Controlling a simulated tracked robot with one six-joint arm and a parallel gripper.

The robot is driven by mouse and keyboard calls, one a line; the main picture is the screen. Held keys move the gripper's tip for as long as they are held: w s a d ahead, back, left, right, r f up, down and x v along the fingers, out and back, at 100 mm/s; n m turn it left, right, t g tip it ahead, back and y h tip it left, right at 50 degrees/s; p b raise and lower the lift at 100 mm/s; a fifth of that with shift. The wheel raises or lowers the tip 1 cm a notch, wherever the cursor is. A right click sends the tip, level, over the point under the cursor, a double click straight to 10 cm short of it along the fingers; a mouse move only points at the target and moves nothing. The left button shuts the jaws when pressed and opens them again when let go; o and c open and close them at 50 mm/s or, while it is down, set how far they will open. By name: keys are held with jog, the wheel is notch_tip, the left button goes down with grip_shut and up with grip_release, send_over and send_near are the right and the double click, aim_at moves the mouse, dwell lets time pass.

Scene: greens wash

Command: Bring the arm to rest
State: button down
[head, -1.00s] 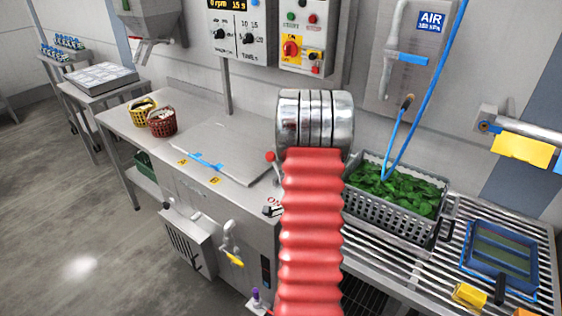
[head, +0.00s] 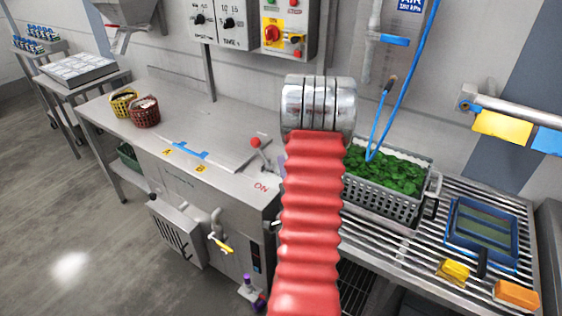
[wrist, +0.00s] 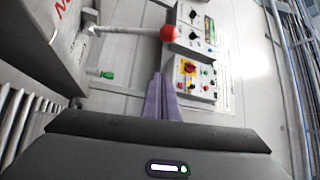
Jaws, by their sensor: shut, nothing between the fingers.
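My arm's red ribbed sleeve and silver wrist rings stand upright in the middle of the head view and hide most of my gripper there. In the wrist view my gripper (wrist: 164,84) shows two purple fingers close together, with nothing held between them. They point toward the wall-mounted control box (wrist: 196,50) and the red ball knob (wrist: 169,33) of a lever. The gripper looks clear of both, though the exact gap cannot be told.
The steel washer counter (head: 225,145) carries a red basket (head: 145,112) and a yellow basket (head: 123,103). A grey crate of greens (head: 385,185) sits right of my arm on the slatted rack (head: 415,225). Blue trays (head: 490,235) lie farther right. Floor at left is clear.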

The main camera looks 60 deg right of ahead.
jog(key=shift+w, duration=0.1)
dwell(0.5)
jog(key=w+a+r+n+y, duration=0.3)
jog(key=w+a+n+y, duration=0.3)
jog(key=w, duration=0.5)
jog(key=w+a+r+n+g+y, duration=0.1)
jog(key=a+r+n+g, duration=0.15)
jog(key=a, duration=0.45)
jog(key=w+a+r+n+g+y, duration=0.1)
jog(key=w+a+n, duration=0.1)
jog(key=a+n, duration=0.3)
jog(key=s+a+r+n+g+y, duration=0.2)
jog(key=s+a+n, duration=0.3)
jog(key=s+a, duration=0.4)
jog(key=s+a+r+n+g+y, duration=0.2)
jog(key=s+a+n+g+y, duration=0.2)
jog(key=s+a, duration=0.6)
jog(key=a+n, duration=0.1)
jog(key=a, duration=0.6)
jog(key=shift+r, duration=0.4)
jog(key=c, duration=2.5)
grip_release()
jog(key=shift+a+n, duration=0.1)
jog(key=shift+n, duration=0.15)
